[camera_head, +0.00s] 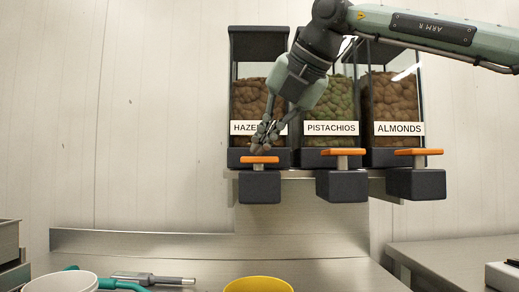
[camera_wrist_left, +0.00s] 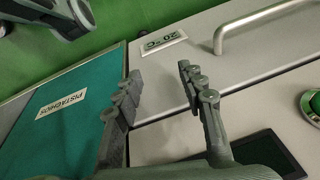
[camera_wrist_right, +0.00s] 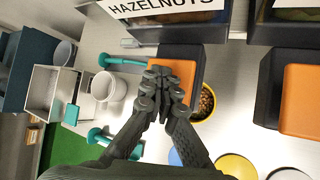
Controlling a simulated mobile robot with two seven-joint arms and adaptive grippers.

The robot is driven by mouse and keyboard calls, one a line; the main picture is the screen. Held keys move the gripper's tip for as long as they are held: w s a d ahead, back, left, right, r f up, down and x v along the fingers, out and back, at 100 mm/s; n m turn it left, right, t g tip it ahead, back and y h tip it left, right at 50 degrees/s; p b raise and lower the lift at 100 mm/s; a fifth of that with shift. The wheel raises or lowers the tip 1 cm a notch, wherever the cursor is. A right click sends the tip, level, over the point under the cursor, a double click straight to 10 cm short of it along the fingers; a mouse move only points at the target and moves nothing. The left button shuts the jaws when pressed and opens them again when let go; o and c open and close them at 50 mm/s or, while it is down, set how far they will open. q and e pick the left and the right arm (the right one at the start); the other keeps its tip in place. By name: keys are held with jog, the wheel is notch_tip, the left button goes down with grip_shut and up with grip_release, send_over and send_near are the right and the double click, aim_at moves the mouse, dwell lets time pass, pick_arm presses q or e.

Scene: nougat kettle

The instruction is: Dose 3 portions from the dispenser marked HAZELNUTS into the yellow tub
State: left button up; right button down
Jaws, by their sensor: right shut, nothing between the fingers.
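The HAZELNUTS dispenser (camera_head: 262,95) hangs at the left of three, full of brown nuts. Its orange lever (camera_head: 259,160) sits a little closer to its dark block than the other two levers do. My right gripper (camera_head: 262,146) is shut and empty, its fingertips at the lever's top; contact is likely but not certain. In the right wrist view the fingertips lie over the orange lever (camera_wrist_right: 182,72). The yellow tub (camera_head: 258,285) stands below the dispenser, cut by the picture edge; nuts show in the tub (camera_wrist_right: 210,103). My left gripper (camera_wrist_left: 160,78) is open and empty, away from the dispensers.
The PISTACHIOS (camera_head: 331,128) and ALMONDS (camera_head: 398,128) dispensers stand close at the right, with orange levers. A white pot (camera_head: 62,284) and a grey-and-teal tool (camera_head: 150,279) lie left of the tub. Grey cabinet fronts with a handle (camera_wrist_left: 265,25) are near my left gripper.

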jog(key=shift+r+p, duration=0.85)
jog(key=shift+r, duration=0.4)
jog(key=shift+r, duration=0.15)
notch_tip(320, 180, up, 3)
jog(key=shift+f+p, duration=0.1)
jog(key=shift+p, duration=1.1)
notch_tip(320, 180, up, 2)
jog(key=shift+p, duration=0.3)
jog(key=shift+w, duration=0.1)
dwell(0.6)
